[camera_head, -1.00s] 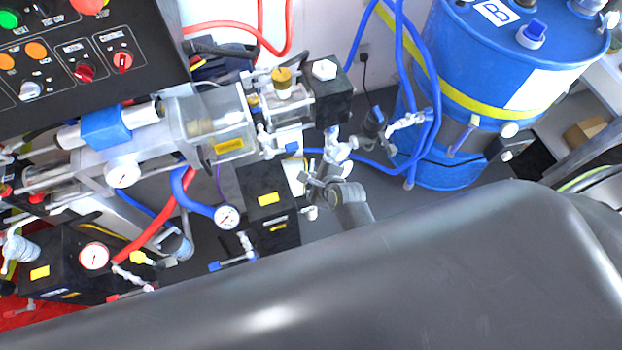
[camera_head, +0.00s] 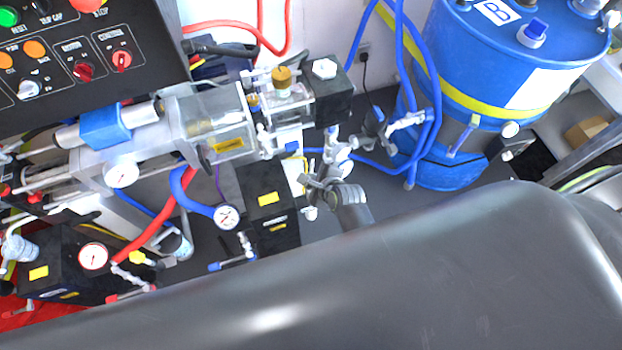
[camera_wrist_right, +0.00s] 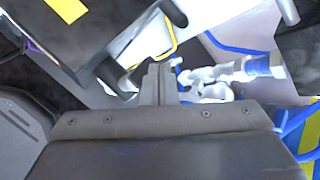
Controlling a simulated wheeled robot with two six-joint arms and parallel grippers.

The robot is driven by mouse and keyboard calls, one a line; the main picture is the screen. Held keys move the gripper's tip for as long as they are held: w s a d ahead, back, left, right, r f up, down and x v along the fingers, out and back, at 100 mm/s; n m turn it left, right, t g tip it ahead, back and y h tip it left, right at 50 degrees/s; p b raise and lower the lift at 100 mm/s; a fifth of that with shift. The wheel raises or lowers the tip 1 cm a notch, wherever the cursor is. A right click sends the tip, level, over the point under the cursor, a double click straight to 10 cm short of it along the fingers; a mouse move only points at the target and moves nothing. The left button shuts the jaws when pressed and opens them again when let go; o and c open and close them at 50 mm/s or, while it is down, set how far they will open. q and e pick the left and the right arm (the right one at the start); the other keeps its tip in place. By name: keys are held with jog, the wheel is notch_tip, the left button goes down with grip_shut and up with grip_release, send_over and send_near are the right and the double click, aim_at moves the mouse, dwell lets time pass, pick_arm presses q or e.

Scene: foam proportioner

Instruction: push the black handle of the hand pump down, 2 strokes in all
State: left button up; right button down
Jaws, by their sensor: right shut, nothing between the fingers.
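The hand pump seems to be the unit with a clear reservoir and brass cap (camera_head: 283,78), beside a black block. A dark rounded piece, possibly the black handle's end (camera_head: 207,156), shows at the lower left of the clear housing; I cannot be sure of it. My right gripper (camera_head: 318,187) is below the pump, to the right of that dark piece and apart from it. In the right wrist view its fingers (camera_wrist_right: 158,80) are together and empty, close to dark and white fittings. My left gripper is not in view.
A black box with a yellow label (camera_head: 268,198) stands just left of my right gripper. White valves (camera_head: 338,150) and blue hoses are close on its upper right. A blue drum (camera_head: 500,75) stands at the right. A pressure gauge (camera_head: 227,216) is at the lower left.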

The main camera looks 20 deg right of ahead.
jog(key=shift+s+f+b, duration=0.1)
jog(key=shift+f+b, duration=0.8)
jog(key=shift+f, duration=0.65)
dwell(0.9)
jog(key=shift+r, duration=0.1)
jog(key=shift+r+p, duration=2.1)
jog(key=shift+p, duration=0.35)
notch_tip(320, 180, up, 5)
jog(key=p, duration=0.5)
jog(key=shift+d+f, duration=0.1)
jog(key=shift+d, duration=0.05)
dwell(1.3)
